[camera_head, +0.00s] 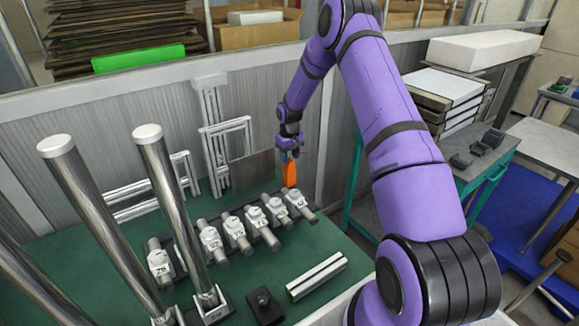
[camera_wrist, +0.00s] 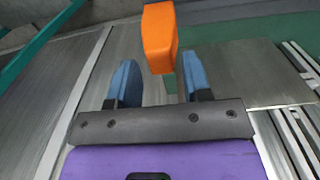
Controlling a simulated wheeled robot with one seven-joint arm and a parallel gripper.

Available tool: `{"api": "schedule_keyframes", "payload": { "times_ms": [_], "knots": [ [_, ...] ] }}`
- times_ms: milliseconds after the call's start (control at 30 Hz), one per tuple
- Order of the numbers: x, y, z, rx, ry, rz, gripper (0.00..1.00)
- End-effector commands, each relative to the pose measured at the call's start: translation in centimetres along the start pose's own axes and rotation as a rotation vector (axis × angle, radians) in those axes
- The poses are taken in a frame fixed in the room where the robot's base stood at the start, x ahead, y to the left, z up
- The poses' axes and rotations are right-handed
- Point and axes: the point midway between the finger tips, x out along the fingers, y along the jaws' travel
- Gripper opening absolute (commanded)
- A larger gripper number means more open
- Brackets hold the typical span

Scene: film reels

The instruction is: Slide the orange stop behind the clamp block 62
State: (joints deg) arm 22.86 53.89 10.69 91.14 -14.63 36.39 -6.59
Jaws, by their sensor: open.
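The orange stop (camera_head: 290,174) stands upright just below my gripper (camera_head: 288,152), beyond the right end of the row of clamp blocks. In the wrist view the orange stop (camera_wrist: 159,38) is at and beyond the blue fingertips of my gripper (camera_wrist: 158,64). The fingers are open, with a gap on each side of the stop; the right finger is closer. Several white numbered clamp blocks sit in a slanting row on the green bench. The second from the left (camera_head: 210,238) has a label that may read 62, but it is too small to be sure.
Two tall metal posts (camera_head: 165,200) (camera_head: 95,220) rise at the left, near the row. A light metal bar (camera_head: 316,277) and a black block (camera_head: 264,304) lie in front. A grey panel wall (camera_head: 100,115) and white frames (camera_head: 228,150) stand behind. Green bench (camera_head: 340,245) is clear at right.

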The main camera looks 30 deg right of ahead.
Motion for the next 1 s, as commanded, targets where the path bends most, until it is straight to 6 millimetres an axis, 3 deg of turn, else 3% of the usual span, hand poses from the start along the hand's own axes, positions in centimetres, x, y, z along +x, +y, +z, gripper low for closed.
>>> {"api": "schedule_keyframes", "payload": {
  "times_ms": [100, 300, 700, 767, 900, 1000],
  "knots": [
    [2.1, 0.0, 0.0, 0.000, -0.001, -0.001, 0.45],
    [4.2, 0.0, 0.0, 0.000, 0.000, 0.000, 0.45],
    [4.8, 0.0, 0.0, 0.000, 0.001, 0.001, 0.45],
    [4.8, 0.0, 0.0, 0.000, 0.001, 0.001, 0.33],
    [4.8, 0.0, 0.0, 0.000, 0.001, 0.001, 0.01],
    [4.8, 0.0, 0.0, 0.000, 0.001, 0.001, 0.00]
  ]
}}
